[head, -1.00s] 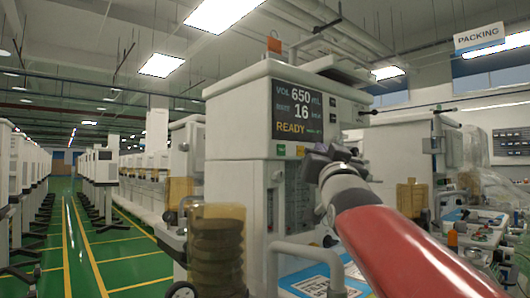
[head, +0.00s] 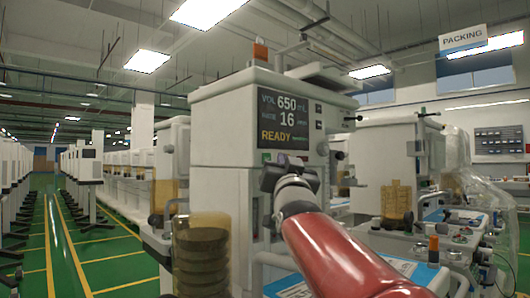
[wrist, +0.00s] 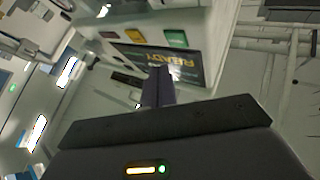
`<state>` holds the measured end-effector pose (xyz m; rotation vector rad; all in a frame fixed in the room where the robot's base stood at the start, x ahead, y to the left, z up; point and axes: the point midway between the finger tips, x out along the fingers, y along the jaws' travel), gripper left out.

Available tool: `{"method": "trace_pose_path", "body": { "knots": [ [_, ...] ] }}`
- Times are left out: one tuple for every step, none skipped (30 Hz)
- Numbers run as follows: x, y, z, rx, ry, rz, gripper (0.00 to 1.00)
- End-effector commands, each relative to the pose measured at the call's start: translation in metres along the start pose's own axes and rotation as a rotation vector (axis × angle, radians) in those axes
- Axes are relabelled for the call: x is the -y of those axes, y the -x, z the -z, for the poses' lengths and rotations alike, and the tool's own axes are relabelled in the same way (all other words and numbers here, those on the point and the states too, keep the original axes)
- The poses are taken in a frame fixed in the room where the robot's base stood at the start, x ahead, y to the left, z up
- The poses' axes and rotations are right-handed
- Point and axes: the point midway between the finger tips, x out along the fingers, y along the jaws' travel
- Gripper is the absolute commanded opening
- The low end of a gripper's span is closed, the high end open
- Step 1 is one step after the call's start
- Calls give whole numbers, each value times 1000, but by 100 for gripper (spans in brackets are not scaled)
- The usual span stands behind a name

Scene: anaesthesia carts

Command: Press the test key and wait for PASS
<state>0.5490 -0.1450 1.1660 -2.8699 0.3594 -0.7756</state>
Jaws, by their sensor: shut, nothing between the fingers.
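The anaesthesia machine (head: 222,125) stands in front of me. Its dark screen (head: 290,104) reads VOL 650, a second line with 16, and READY in yellow; it also shows tilted in the wrist view (wrist: 187,70). Beside the screen, the wrist view shows a green key (wrist: 176,38), a yellow-orange key (wrist: 133,36) and a reddish key (wrist: 108,34). Their labels are too small to read, so I cannot tell which is the test key. My gripper (head: 284,172) is shut and empty, just below the screen, partly covering the key row. In the wrist view its fingertips (wrist: 159,72) overlap the screen's edge; contact is not visible.
An amber bellows canister (head: 202,250) stands at the machine's lower left. An orange beacon (head: 260,48) sits on top. More machines and a cluttered workbench (head: 450,225) are at right. A green floor aisle (head: 60,250) is open at left.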

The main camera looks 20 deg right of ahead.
Motion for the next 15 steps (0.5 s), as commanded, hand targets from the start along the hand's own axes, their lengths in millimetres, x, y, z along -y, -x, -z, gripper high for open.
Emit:
{"method": "trace_pose_path", "body": {
  "knots": [
    [3,-4,-3,1,2,0,0],
    [4,-6,-4,1,1,0,0],
    [6,-8,-6,1,0,0,0],
    [7,-9,-7,1,0,0,0],
    [8,-10,-8,1,1,0,0],
    [8,-12,-10,1,1,0,0],
    [9,-12,-10,1,1,0,0],
    [9,-13,-10,1,1,0,0],
    [10,-13,-11,0,1,0,0],
    [10,-13,-11,0,1,0,0],
    [10,-13,-11,0,1,0,0],
    [10,-13,-11,0,1,0,0],
    [10,-13,-11,0,1,0,0],
    [10,-13,-11,0,0,0,0],
    [10,-13,-11,0,0,0,0]
  ]
}}
